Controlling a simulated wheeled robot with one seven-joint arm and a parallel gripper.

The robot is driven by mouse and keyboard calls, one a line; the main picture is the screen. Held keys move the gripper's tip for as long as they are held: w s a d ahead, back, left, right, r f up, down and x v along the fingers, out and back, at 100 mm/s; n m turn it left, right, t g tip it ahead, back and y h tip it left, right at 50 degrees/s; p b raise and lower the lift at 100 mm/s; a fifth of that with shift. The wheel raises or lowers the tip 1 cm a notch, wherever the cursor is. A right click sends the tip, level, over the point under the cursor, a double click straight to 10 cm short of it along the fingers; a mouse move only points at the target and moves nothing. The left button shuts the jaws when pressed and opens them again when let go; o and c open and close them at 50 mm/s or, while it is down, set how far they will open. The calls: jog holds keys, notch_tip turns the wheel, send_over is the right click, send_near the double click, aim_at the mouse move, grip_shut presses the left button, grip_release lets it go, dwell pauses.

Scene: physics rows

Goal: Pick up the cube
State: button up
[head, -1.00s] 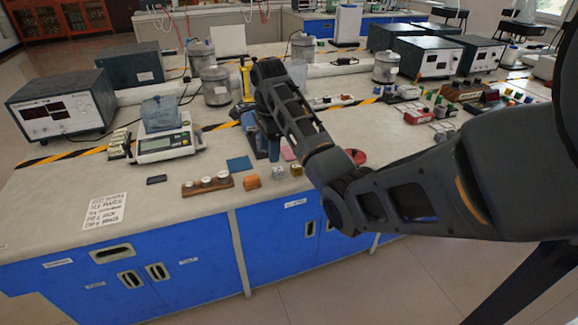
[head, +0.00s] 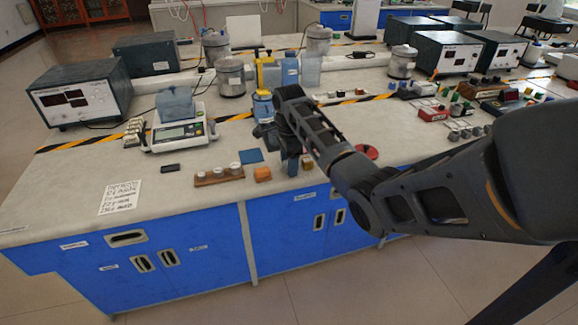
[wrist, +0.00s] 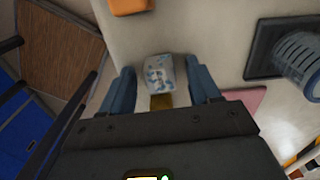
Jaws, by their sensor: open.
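A small white cube with blue markings (wrist: 158,70) lies on the bench and shows in the wrist view between the tips of my two blue fingers. My gripper (wrist: 161,82) is open, with a finger on either side of the cube and a visible gap at each. I cannot tell how far above the bench the fingertips are. In the head view my gripper (head: 290,167) points down at the bench's front edge and hides the white cube.
An orange block (head: 262,174) sits just left of my gripper, beside a wooden rack with white-topped pieces (head: 219,175). A blue square (head: 250,156) lies behind. A red disc (head: 367,152) is to the right. The bench's front edge is close.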

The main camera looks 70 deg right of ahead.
jog(key=shift+c, duration=0.3)
grip_shut()
jog(key=shift+r, duration=0.1)
